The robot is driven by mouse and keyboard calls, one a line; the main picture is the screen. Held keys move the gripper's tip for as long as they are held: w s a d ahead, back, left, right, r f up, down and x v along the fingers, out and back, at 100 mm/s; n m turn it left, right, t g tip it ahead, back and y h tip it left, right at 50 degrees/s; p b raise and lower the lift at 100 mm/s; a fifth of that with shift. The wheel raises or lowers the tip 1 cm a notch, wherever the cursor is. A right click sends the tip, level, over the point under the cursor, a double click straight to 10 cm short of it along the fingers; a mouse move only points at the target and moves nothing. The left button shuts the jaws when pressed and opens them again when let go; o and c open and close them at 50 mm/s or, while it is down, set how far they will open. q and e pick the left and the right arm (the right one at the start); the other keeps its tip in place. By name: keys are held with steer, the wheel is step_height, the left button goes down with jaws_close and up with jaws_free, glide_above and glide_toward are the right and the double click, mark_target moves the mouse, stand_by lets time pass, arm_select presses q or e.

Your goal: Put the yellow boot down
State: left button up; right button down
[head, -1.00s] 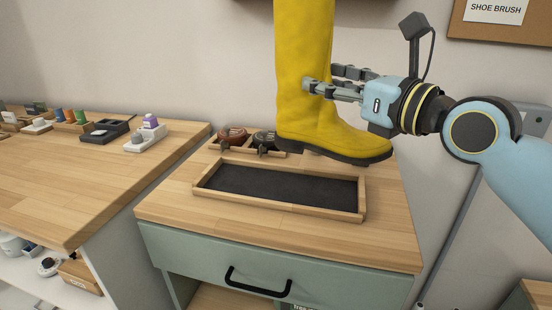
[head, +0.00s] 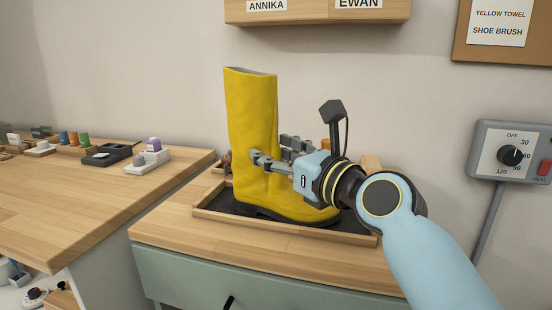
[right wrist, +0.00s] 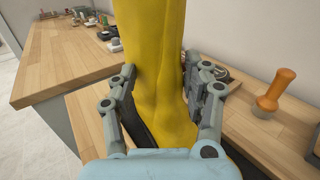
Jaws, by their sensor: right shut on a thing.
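The yellow boot (head: 252,120) stands upright in the head view, its sole down inside the wooden-rimmed tray (head: 210,222) with a dark mat. Its toe points right. Whether the sole presses fully on the mat is hard to tell. My right gripper (head: 268,161) is shut on the boot's shaft, coming from the right. In the right wrist view the yellow boot (right wrist: 155,70) fills the middle, with a finger of my right gripper (right wrist: 160,95) on each side of it. My left gripper is not in view.
A wooden worktop (head: 85,205) with small bottles and trays lies to the left. A wall shelf (head: 315,12) is above the boot, and a dial box (head: 512,150) is on the right wall. An orange-handled tool (right wrist: 275,92) stands beside the boot in the right wrist view.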

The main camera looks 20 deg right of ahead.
steer(key=c, duration=0.6)
jaws_free()
steer(key=shift+o, duration=0.2)
